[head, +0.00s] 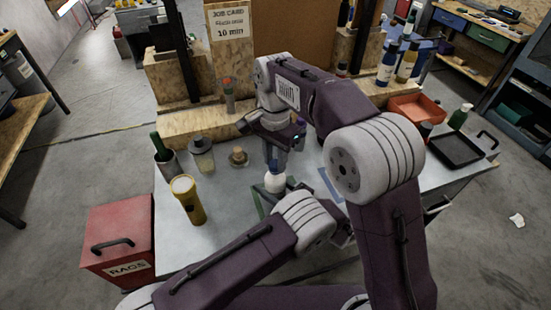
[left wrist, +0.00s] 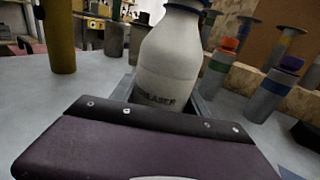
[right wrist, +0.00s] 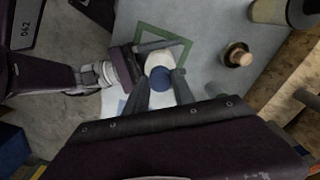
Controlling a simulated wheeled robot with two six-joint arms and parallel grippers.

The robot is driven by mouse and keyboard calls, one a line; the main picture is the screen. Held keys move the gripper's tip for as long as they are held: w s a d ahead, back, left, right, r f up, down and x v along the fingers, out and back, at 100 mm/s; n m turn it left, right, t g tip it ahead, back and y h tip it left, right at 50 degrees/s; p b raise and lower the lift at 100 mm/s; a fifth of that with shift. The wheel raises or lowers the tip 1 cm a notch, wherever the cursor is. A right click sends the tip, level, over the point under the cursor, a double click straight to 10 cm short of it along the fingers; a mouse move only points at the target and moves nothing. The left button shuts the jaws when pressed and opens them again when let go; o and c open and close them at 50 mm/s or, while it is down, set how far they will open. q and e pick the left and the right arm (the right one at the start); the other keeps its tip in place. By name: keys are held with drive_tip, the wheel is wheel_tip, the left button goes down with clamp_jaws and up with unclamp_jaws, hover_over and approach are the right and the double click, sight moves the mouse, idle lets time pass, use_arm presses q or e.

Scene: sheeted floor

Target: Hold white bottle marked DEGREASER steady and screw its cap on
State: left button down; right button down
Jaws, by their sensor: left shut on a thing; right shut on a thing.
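The white bottle (head: 274,181) stands upright on the grey bench, inside a green square outline. Its dark lettering is partly hidden in the left wrist view (left wrist: 165,85). My left gripper (left wrist: 165,100) is shut around the bottle's body; in the head view my left arm's wrist covers its lower part. My right gripper (right wrist: 162,88) points down from above, shut on the blue cap (right wrist: 159,79). The cap sits over the bottle's top, seen from above in the right wrist view. I cannot tell how far it is threaded on.
An orange bin (head: 416,108) and black tray (head: 455,150) lie right. A red RAGS box (head: 118,238) stands beside the bench.

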drive_tip(key=m, duration=0.6)
drive_tip(key=shift+m, duration=0.4)
drive_tip(key=m, duration=0.8)
drive_tip(key=shift+w+m, duration=0.1)
drive_tip(key=shift+m, duration=0.3)
drive_tip(key=m, duration=0.4)
drive_tip(key=c, duration=1.1)
unclamp_jaws()
drive_tip(key=shift+o, duration=0.2)
